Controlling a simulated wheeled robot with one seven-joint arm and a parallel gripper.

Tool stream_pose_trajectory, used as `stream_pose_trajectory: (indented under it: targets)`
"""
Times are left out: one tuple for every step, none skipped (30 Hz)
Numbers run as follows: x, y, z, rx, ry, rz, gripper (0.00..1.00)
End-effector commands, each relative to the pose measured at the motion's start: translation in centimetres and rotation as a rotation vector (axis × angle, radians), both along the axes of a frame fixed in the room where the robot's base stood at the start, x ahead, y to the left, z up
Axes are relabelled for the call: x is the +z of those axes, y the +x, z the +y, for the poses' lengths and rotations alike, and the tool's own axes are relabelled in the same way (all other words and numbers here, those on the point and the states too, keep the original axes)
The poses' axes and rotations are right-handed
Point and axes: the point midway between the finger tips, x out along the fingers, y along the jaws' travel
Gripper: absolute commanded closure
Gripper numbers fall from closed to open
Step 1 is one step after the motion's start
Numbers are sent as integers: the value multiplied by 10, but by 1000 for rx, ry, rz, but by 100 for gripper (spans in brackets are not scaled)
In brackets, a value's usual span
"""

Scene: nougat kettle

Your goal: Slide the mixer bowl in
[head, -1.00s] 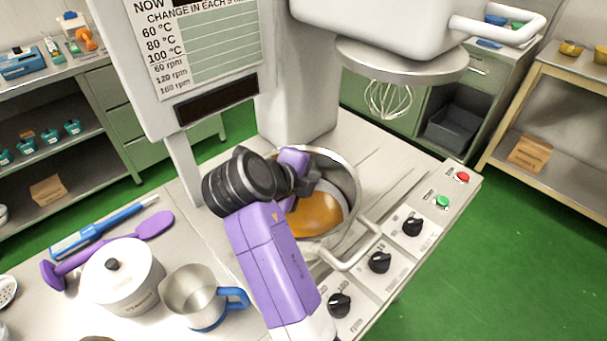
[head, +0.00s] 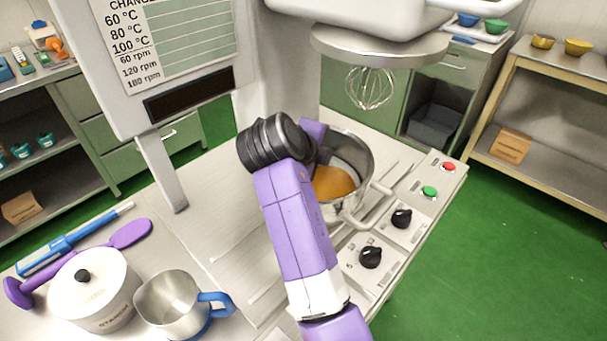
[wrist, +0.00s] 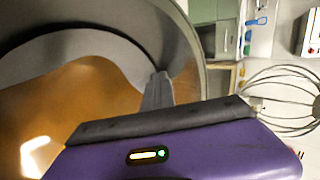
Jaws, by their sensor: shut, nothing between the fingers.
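The metal mixer bowl (head: 368,165) stands on the mixer's base, with orange-brown contents and a pale handle on its front right side. The whisk (head: 370,88) hangs from the mixer head, above and slightly to the right of the bowl. My purple gripper (wrist: 157,90) is shut and empty, at the bowl's rim. In the wrist view, the bowl's inner wall (wrist: 185,60) and contents fill the left and the whisk (wrist: 285,98) shows at the right. In the head view my arm hides the bowl's left side and the fingertips; contact is hard to tell.
Black knobs (head: 370,257) and the green (head: 429,191) and red buttons line the base's right edge. A lidded white pot (head: 95,290), metal jug (head: 172,300), purple spatula (head: 130,233) and blue tool lie at the left. The mixer column stands behind the bowl.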

Motion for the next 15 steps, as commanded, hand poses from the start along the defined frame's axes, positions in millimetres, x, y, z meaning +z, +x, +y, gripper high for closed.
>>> stream_pose_trajectory:
  targets:
    - [-5,12,-10,-4,1,-2,100]
    - [-5,17,-15,-5,2,0,100]
    - [-5,25,-20,-4,2,0,100]
    - [-5,30,-24,-3,2,0,100]
    - [-4,35,-28,-3,2,0,100]
    - [-4,42,-34,-3,1,1,100]
    - [-4,46,-37,-2,0,1,100]
    - [-3,50,-40,-2,1,0,100]
    - [-3,55,-43,-2,1,1,100]
    - [-3,58,-46,-1,1,1,100]
    - [-3,61,-48,-1,1,1,100]
    - [-2,64,-50,-1,0,1,100]
    - [-2,66,-52,1,0,1,100]
    - [-2,68,-53,1,0,1,100]
    - [-1,69,-54,1,0,1,100]
